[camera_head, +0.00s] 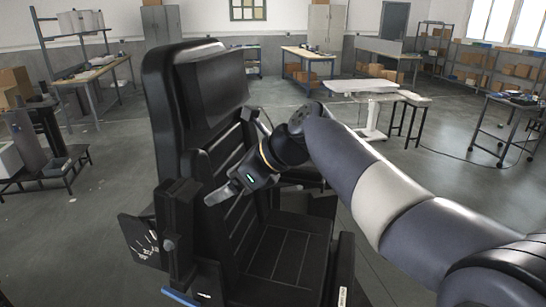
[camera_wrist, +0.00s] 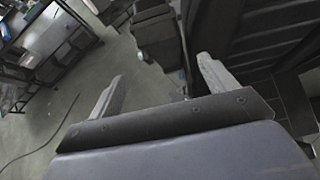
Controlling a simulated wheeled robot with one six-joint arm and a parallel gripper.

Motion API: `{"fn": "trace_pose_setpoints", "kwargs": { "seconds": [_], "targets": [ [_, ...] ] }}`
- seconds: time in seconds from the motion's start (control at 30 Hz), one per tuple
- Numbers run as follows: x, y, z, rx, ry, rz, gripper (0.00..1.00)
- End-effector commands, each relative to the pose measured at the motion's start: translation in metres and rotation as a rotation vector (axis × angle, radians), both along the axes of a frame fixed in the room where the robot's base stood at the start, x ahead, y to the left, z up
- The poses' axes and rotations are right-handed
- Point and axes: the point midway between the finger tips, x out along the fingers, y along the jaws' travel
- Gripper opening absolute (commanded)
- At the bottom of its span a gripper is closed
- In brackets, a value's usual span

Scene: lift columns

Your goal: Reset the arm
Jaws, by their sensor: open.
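My arm comes in from the right side of the head view and bends down at its wrist in front of a black seat (camera_head: 215,150) with a tall ribbed back. My gripper (camera_head: 222,194) is near the seat's left side, beside the backrest. In the wrist view my gripper (camera_wrist: 160,85) shows its two grey fingers spread wide, with nothing between them. From these frames I cannot tell whether a finger touches the seat. The seat's dark ribbed surface also fills the upper right of the wrist view (camera_wrist: 255,30).
A black side block (camera_head: 176,228) stands at the seat's left. A white-topped table (camera_head: 360,87) and a small bench stand behind. Workbenches and shelves with boxes (camera_head: 490,65) line the room. Open grey floor (camera_head: 100,230) lies to the left.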

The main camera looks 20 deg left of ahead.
Motion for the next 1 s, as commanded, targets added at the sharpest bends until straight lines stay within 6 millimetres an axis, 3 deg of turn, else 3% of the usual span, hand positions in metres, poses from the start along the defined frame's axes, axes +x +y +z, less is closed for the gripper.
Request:
{"fn": "trace_pose_setpoints", "kwargs": {
  "seconds": [0.6,1.0],
  "targets": [
    [-0.003,0.078,-0.062,-0.001,0.003,0.002,0.8],
    [-0.002,0.076,-0.067,0.017,0.0,0.0,0.8]
  ]
}}
